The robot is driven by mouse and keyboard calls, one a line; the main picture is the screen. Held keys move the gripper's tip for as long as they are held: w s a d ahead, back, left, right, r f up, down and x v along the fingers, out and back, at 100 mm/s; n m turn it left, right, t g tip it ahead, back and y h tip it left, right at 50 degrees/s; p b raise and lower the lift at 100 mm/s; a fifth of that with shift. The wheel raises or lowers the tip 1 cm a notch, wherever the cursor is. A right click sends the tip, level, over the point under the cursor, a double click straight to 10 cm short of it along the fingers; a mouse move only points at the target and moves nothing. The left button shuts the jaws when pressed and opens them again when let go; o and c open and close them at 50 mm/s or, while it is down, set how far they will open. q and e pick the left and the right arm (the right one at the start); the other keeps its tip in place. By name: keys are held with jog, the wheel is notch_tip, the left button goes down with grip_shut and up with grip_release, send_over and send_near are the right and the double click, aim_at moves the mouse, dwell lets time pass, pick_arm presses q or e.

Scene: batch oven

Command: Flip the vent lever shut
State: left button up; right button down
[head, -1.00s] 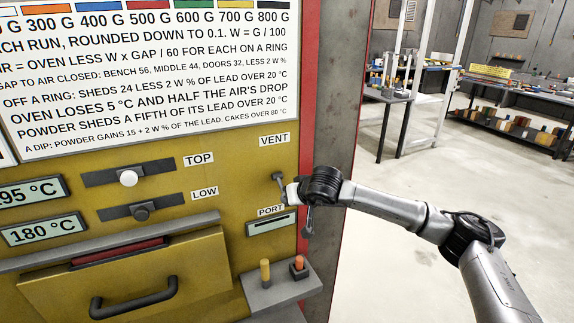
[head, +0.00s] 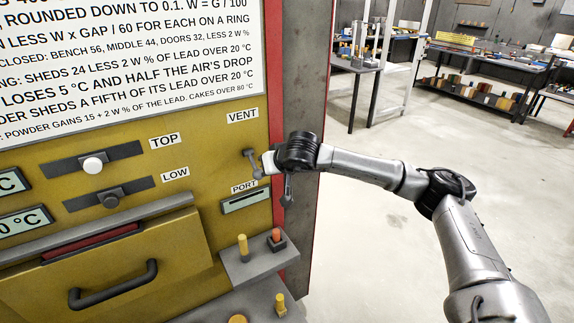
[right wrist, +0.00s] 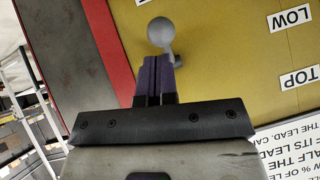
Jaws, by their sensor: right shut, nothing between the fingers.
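The grey vent lever (head: 249,154) is on the yellow oven front, below the VENT label (head: 243,115) and above the PORT label (head: 244,187). My right gripper (head: 267,163) is at the lever's right side, its fingers shut and empty. In the right wrist view the shut dark fingertips (right wrist: 157,62) lie close to the lever's round grey knob (right wrist: 160,30), with part of its rod beside them. I cannot tell whether they touch. My left gripper is not in view.
Two sliders, TOP (head: 93,165) and LOW (head: 110,201), lie left of the lever. A small ledge (head: 245,268) with yellow and orange pegs juts out below. The oven drawer handle (head: 112,287) sticks out lower left. Open floor lies to the right.

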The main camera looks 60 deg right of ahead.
jog(key=s+a+r+b, duration=0.2)
jog(key=s+a+b, duration=0.1)
jog(key=s, duration=0.6)
jog(key=shift+s+a+r+b, duration=0.15)
jog(key=shift+a+r+b, duration=0.05)
jog(key=shift+r+b, duration=0.15)
dwell(0.3)
